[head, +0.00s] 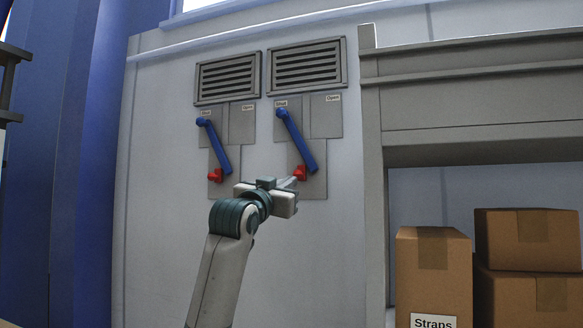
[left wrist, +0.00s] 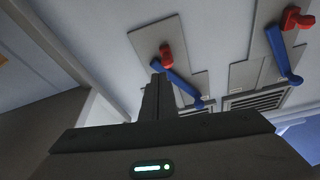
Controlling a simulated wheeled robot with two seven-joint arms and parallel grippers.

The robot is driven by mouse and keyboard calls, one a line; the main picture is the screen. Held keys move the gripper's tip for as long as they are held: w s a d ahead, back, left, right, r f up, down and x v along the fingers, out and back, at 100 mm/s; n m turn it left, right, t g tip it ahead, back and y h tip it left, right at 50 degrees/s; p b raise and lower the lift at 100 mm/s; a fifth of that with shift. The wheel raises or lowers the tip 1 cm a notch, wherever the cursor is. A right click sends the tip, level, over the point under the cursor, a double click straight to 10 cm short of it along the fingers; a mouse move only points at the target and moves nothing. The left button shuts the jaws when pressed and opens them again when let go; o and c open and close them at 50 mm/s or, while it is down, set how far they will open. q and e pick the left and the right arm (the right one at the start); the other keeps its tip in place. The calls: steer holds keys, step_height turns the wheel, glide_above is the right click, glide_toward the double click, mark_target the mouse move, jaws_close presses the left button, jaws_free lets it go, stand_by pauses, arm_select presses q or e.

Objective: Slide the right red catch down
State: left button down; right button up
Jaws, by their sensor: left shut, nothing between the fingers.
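The right red catch (head: 300,173) sits low on the right grey plate (head: 320,185), at the lower end of the right blue lever (head: 297,140). The left red catch (head: 215,175) and left blue lever (head: 217,150) are on a similar plate. My left gripper (head: 291,184) is shut and empty, its tips just below and left of the right catch. In the left wrist view, turned over, the shut fingers (left wrist: 158,82) lie close to the right catch (left wrist: 166,57). Whether they touch it I cannot tell. My right gripper is not in view.
Two slatted vents (head: 306,65) are above the plates. Small labels mark the plates, with "Open" at the right plate's upper right. A grey frame (head: 372,180) stands to the right, with cardboard boxes (head: 434,270) below. Bare wall (head: 160,220) is free to the left.

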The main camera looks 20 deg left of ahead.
arm_select(q)
steer(key=shift+t, duration=0.3)
steer(key=r, duration=0.1)
steer(key=s+r, duration=0.1)
steer(key=r, duration=0.1)
steer(key=s+r, duration=0.1)
steer(key=r, duration=0.1)
steer(key=shift+s+a+r, duration=0.1)
steer(key=shift+a+r, duration=0.05)
steer(key=shift+a, duration=0.15)
step_height(320, 180, up, 4)
steer(key=p, duration=0.8)
glide_above(300, 172)
steer(key=s, duration=0.2)
steer(key=f, duration=0.1)
steer(key=f+p, duration=0.1)
steer(key=f, duration=0.1)
steer(key=f+p, duration=0.1)
steer(key=shift+a+f, duration=0.2)
steer(key=shift+a, duration=0.15)
steer(key=shift+s+f, duration=0.1)
